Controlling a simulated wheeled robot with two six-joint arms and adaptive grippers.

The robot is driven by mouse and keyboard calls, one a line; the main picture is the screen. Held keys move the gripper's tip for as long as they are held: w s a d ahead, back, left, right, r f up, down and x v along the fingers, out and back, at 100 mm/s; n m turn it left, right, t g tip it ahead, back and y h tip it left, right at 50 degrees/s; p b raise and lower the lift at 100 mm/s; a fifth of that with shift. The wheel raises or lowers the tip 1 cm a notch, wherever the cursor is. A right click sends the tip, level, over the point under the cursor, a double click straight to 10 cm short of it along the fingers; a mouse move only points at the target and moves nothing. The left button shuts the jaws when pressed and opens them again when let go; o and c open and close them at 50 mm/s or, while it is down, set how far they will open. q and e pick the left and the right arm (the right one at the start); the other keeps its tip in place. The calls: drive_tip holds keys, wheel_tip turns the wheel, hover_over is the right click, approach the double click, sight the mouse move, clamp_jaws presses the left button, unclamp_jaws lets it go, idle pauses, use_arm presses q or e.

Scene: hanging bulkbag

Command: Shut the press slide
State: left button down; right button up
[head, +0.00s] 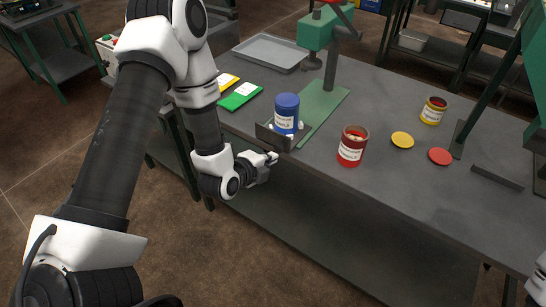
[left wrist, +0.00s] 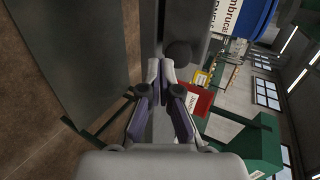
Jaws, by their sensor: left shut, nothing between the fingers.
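The green press (head: 316,32) stands on the grey table, with a red part on top. Its slide (head: 271,137) is a dark tray at the table's near edge, at the front end of a green base (head: 325,112). A blue labelled canister (head: 287,112) stands upright in the slide; it also shows in the left wrist view (left wrist: 245,18). My left gripper (head: 271,158) is shut and empty, just below and in front of the slide. In the left wrist view its fingertips (left wrist: 160,68) are near a dark round knob (left wrist: 178,53); I cannot tell whether they touch. My right gripper is out of view.
A red open can (head: 352,146) stands right of the slide. Green and yellow cards (head: 239,96) and a grey tray (head: 270,53) are at the left.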

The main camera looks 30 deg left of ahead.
sight(298, 135)
use_arm(q)
drive_tip(key=shift+w+r, duration=0.1)
drive_tip(key=shift+w, duration=0.65)
drive_tip(key=w, duration=0.4)
drive_tip(key=w+b, duration=0.1)
drive_tip(key=w, duration=0.3)
drive_tip(key=w+d+b, duration=0.1)
drive_tip(key=w, duration=0.3)
drive_tip(key=shift+w+f, duration=0.2)
drive_tip(key=shift+w, duration=0.2)
drive_tip(key=shift+w+r, duration=0.1)
drive_tip(key=shift+w, duration=0.25)
drive_tip(key=shift+r, duration=0.25)
